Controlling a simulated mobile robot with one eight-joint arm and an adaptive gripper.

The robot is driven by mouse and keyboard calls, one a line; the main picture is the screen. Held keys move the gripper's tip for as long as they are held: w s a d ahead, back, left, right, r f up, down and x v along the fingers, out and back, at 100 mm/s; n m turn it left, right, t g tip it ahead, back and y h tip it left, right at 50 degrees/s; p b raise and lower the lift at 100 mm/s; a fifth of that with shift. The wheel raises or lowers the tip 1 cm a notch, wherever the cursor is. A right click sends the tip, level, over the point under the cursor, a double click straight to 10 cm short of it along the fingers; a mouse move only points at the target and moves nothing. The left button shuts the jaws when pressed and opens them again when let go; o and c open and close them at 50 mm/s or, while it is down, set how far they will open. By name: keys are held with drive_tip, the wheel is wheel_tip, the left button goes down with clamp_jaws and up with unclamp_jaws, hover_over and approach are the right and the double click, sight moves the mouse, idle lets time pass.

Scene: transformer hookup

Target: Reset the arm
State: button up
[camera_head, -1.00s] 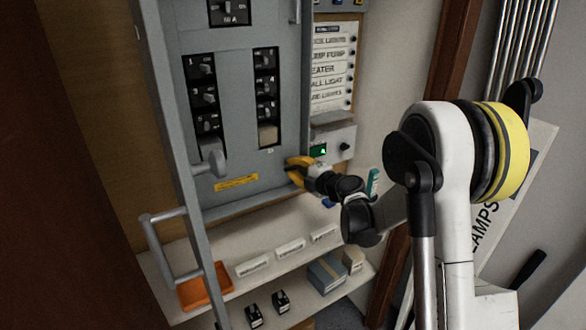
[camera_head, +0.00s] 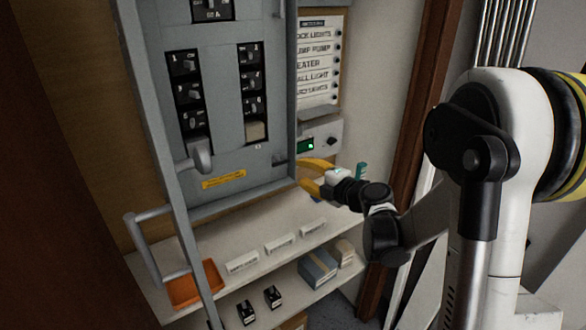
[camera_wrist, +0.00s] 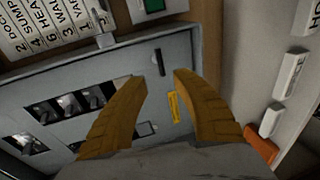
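My gripper (camera_head: 303,174) has yellow fingers and is in front of the lower right edge of the grey breaker panel (camera_head: 230,165), above the upper shelf. In the wrist view its two fingers (camera_wrist: 161,82) stand apart with nothing between them. The panel shows beyond the fingers in the wrist view, with its yellow label (camera_wrist: 173,107) seen in the gap. My arm comes in from the right side of the head view.
The panel's door with its handle (camera_head: 140,240) stands open at the left. The shelf (camera_head: 215,255) holds an orange tray (camera_head: 197,286) and white labelled blocks (camera_head: 280,243). Below are two black breakers (camera_head: 273,297) and a blue-grey box (camera_head: 318,269). A labelled list (camera_head: 318,65) hangs right of the panel.

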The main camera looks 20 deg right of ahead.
drive_tip(key=shift+s+d, duration=0.2)
drive_tip(key=shift+s, duration=0.25)
drive_tip(key=s+d+r+m+t+h, duration=0.25)
drive_tip(key=r+m+t+h, duration=0.2)
drive_tip(key=r+m, duration=0.65)
drive_tip(key=s+d+r+m+g+h, duration=0.2)
drive_tip(key=s+d+r+m+h, duration=0.2)
drive_tip(key=s+r+h, duration=0.15)
drive_tip(key=s+a+f+m+g+y, duration=0.2)
drive_tip(key=s+a+f+g, duration=0.3)
drive_tip(key=s+f, duration=0.3)
drive_tip(key=s+a+f+m+g+y, duration=0.2)
drive_tip(key=s+a+f+m+g, duration=0.3)
drive_tip(key=s, duration=1)
wheel_tip(320, 180, down, 4)
drive_tip(key=shift+a+r, duration=0.1)
drive_tip(key=shift+a, duration=0.35)
